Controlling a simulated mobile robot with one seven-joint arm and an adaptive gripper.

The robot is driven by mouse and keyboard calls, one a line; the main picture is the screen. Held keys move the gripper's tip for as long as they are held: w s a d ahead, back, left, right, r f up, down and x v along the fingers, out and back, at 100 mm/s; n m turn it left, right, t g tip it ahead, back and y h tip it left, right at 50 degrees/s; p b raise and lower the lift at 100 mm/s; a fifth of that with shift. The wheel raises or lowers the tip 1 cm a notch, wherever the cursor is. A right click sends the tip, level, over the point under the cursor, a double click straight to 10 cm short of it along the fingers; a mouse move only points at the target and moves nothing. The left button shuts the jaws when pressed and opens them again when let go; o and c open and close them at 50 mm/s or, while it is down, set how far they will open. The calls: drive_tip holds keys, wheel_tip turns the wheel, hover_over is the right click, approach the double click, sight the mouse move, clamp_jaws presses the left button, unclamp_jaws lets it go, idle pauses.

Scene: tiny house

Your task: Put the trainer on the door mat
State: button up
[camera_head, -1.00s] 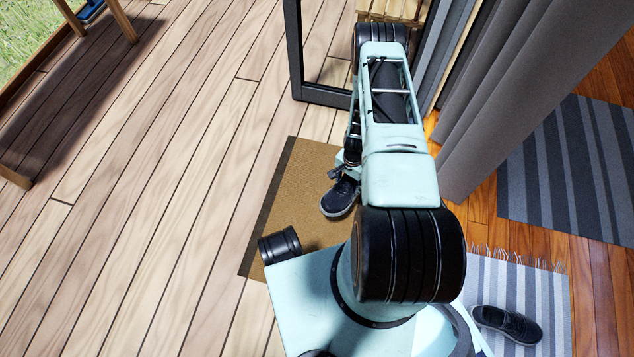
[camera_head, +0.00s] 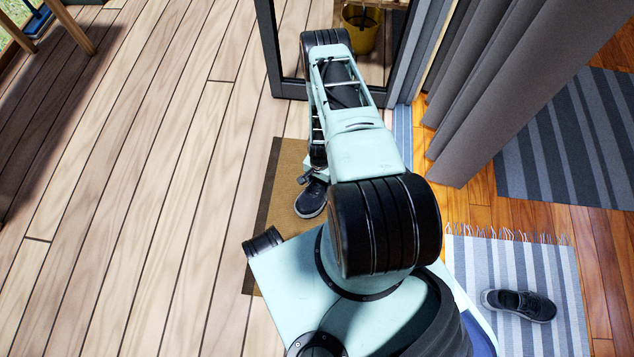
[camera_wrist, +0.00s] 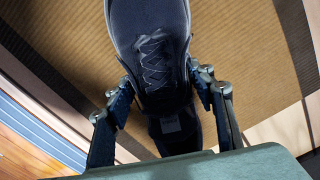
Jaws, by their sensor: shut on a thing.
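A dark trainer (camera_head: 311,199) with a light sole edge is in my gripper, over the brown door mat (camera_head: 283,190) in the head view. In the wrist view the laced trainer (camera_wrist: 152,60) sits between the two fingers of my gripper (camera_wrist: 163,92), which are closed against its sides. The mat (camera_wrist: 235,60) lies beneath it. I cannot tell whether the sole touches the mat. My arm hides the right part of the mat in the head view. A second dark shoe (camera_head: 519,305) lies on the striped fringed rug.
The striped rug (camera_head: 470,285) and a darker striped rug (camera_head: 570,150) lie on the indoor floor at right. Grey curtains (camera_head: 500,80) and a dark door frame (camera_head: 275,60) stand nearby. A yellow bucket (camera_head: 361,30) is behind the glass.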

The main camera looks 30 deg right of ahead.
drive_tip(key=shift+s+f, duration=0.1)
drive_tip(key=shift+f, duration=0.95)
drive_tip(key=o, duration=1.4)
drive_tip(key=shift+o, duration=0.2)
